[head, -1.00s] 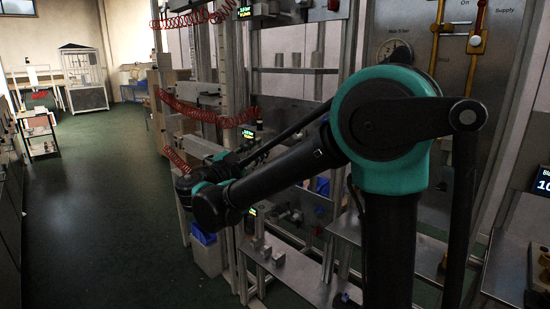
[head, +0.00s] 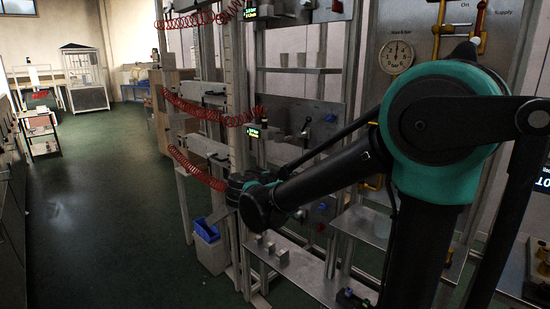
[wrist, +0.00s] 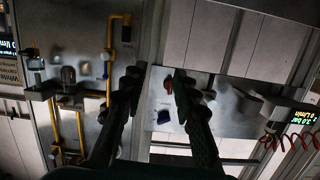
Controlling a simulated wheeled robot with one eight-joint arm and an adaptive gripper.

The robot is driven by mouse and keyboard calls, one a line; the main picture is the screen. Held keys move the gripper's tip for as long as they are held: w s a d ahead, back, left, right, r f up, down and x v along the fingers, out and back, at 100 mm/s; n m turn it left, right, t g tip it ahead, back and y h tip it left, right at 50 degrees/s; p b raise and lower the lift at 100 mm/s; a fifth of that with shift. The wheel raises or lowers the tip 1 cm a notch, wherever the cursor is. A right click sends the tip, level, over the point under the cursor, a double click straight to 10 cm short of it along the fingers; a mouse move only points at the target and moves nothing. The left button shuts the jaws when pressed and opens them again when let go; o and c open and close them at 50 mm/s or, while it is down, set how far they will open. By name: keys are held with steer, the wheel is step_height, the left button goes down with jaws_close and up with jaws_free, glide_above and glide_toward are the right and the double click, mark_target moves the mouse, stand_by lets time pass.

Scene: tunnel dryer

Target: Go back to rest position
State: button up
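My gripper (wrist: 156,82) shows in the wrist view with its two dark fingers spread apart. Nothing is held between them; a pale post and a metal panel show behind the gap. In the head view my arm runs from the right side down and left to a dark wrist joint in front of the metal rack (head: 240,115). The gripper itself cannot be made out in the head view.
The rack carries coiled red hoses (head: 205,108), small displays and a low shelf (head: 310,281). A gauge panel (head: 420,45) stands behind my arm. A bin (head: 211,252) with blue content is on the floor. The green floor (head: 100,200) at left is clear.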

steer(key=s+d+f+n+g+y, duration=0.2)
steer(key=s+d+f+g, duration=0.1)
steer(key=s+d+f, duration=0.3)
steer(key=s+d+f+n+g+y, duration=0.25)
steer(key=d+f, duration=0.35)
steer(key=f, duration=0.3)
steer(key=s+a+f+n+g+y, duration=0.1)
steer(key=s+f+n+y, duration=0.4)
steer(key=s+f, duration=0.5)
steer(key=shift+s+a+f+y, duration=0.25)
steer(key=shift+s+y, duration=0.5)
steer(key=shift+s, duration=0.5)
steer(key=shift+c, duration=0.3)
stand_by(1.1)
